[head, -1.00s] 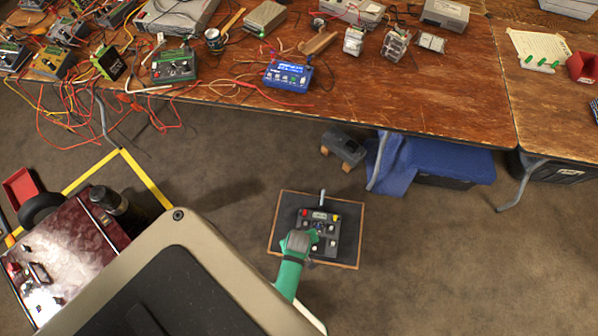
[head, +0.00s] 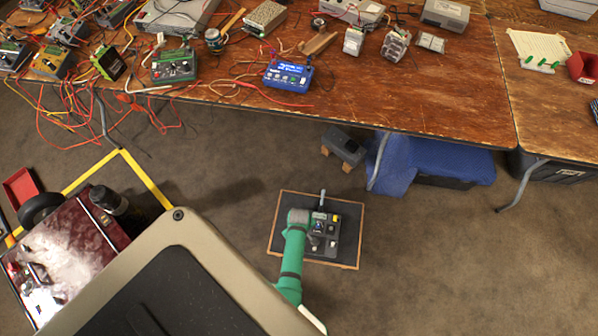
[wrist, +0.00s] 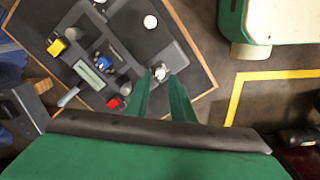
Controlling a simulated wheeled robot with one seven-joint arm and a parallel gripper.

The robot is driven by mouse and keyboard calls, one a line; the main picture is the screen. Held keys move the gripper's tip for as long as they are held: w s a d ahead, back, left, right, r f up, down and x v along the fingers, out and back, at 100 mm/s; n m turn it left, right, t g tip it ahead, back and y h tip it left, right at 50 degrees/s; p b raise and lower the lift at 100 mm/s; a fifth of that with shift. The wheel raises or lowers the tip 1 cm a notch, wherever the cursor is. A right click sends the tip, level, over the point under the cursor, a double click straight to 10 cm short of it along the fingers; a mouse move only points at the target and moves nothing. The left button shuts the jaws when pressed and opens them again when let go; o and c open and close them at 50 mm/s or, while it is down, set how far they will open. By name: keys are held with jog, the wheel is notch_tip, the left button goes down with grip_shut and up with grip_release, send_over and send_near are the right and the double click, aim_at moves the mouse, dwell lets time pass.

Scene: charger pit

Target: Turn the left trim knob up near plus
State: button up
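The dark control panel (head: 334,224) lies on a wood-edged board (head: 350,252) on the floor. In the wrist view the panel (wrist: 125,55) shows a small display (wrist: 88,74), a blue knob (wrist: 103,63), a yellow button (wrist: 57,47), a red button (wrist: 114,103) and several pale knobs. My gripper (wrist: 160,77) is open, its two green fingertips either side of a pale knob (wrist: 160,71) on the panel's left side. I cannot tell whether they touch it or read any plus mark. In the head view my gripper (head: 299,217) covers the panel's left part; its fingers are hidden.
A silver lever (head: 322,197) stands at the panel's far edge; it also shows in the wrist view (wrist: 68,97). A workbench (head: 400,95) with electronics and cables runs behind. A blue-covered box (head: 430,160) sits beneath it. Carpet around the board is mostly clear.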

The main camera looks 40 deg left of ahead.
jog(key=shift+f, duration=1.45)
jog(key=shift+c, duration=0.3)
grip_shut()
